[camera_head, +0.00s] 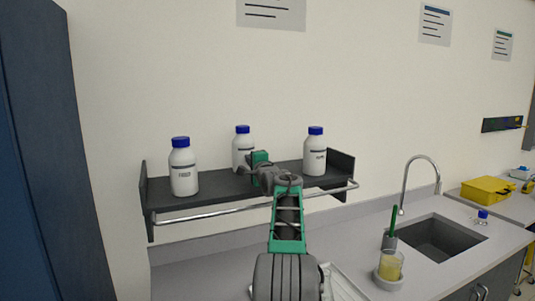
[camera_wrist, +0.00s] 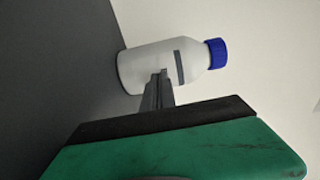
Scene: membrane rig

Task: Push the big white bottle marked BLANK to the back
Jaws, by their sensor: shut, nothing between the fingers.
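Three white bottles with blue caps stand upright on a dark wall shelf (camera_head: 222,187): a left bottle (camera_head: 183,170), a middle bottle (camera_head: 242,143) and a right bottle (camera_head: 315,154). Their labels are too small to read, so I cannot tell which is marked BLANK. The middle bottle stands farther back than the others. My gripper (camera_wrist: 162,74) is shut and empty. In the head view my gripper's green body (camera_head: 260,157) is at the middle bottle's lower right. In the wrist view the fingertips overlap a bottle (camera_wrist: 150,66); I cannot tell whether they touch.
A metal rail (camera_head: 225,209) runs along the shelf's front, and raised end panels (camera_head: 341,167) close its sides. Below is a counter with a sink (camera_head: 436,237), a tap (camera_head: 409,180) and a beaker of yellow liquid (camera_head: 390,266). A dark blue cabinet (camera_head: 45,150) stands left.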

